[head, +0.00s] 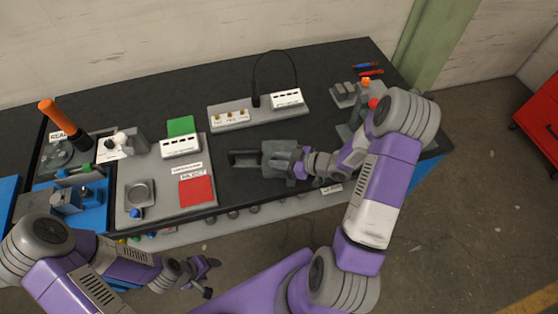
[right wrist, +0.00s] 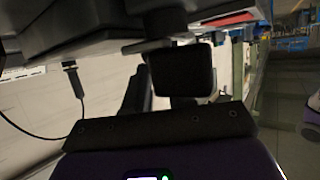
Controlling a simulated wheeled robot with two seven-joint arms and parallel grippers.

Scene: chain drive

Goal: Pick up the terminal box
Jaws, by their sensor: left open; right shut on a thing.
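My right gripper (head: 296,163) reaches in from the right over the middle of the dark table. It is shut on a grey box-shaped part (head: 276,154) with a dark loop-like end on its left. I cannot tell for sure whether this part is the terminal box. In the right wrist view a dark block (right wrist: 182,71) stands in front of the palm, and grey bodies fill the upper left. The fingertips' contact is hidden in the head view. My left gripper (head: 208,272) is open and empty in front of the table edge at lower left.
A grey tray (head: 162,200) carries a white box (head: 180,146) and a red square (head: 196,190). A grey board (head: 238,113) behind holds a cabled white box (head: 287,98). An orange-handled tool (head: 60,119) stands at left.

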